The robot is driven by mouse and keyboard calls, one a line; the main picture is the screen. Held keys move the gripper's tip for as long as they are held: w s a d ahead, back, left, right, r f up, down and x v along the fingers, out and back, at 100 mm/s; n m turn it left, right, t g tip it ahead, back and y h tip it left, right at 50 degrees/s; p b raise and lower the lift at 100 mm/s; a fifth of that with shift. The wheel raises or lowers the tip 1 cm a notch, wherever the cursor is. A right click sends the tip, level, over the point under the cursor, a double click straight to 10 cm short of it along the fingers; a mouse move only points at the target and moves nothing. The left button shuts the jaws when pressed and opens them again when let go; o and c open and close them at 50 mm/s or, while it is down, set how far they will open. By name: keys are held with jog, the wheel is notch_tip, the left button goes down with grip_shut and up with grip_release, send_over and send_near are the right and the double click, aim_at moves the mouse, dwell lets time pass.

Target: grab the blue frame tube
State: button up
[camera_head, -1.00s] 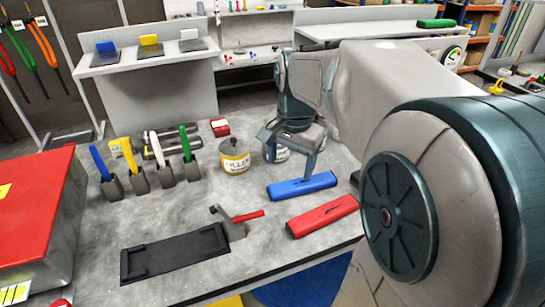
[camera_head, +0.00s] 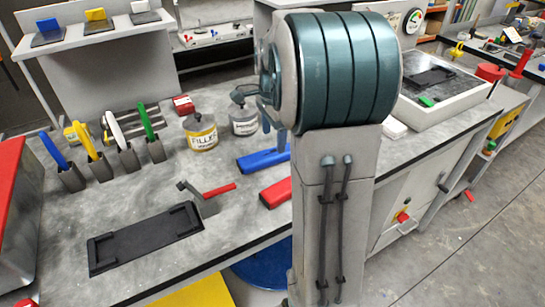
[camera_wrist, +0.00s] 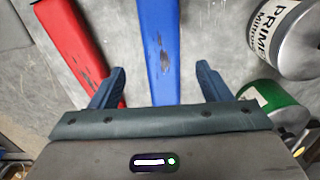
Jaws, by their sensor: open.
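The blue frame tube (camera_head: 262,160) lies flat on the grey workbench, its right end hidden behind my arm in the head view. In the wrist view the blue tube (camera_wrist: 160,40) runs lengthwise between the two fingers. My gripper (camera_wrist: 160,69) is open, with one finger on each side of the tube in the picture. Nothing shows the fingers touching it, and their height above it is hard to tell. In the head view my gripper is mostly hidden by my arm. A red tube (camera_head: 276,192) lies in front of the blue one, partly hidden; my left finger overlaps it (camera_wrist: 72,40) in the wrist view.
A filler can (camera_head: 201,133) and a primer can (camera_head: 244,123) stand behind the tubes; the primer can (camera_wrist: 280,38) is close to my right finger. A red-handled clamp (camera_head: 207,190) and a black fixture (camera_head: 145,238) sit at front left. Upright tools in holders (camera_head: 127,153) stand at left.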

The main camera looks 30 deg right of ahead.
aim_at(273, 152)
jog(key=shift+w+f, duration=0.1)
jog(key=shift+f, duration=2.6)
jog(key=c, duration=1.2)
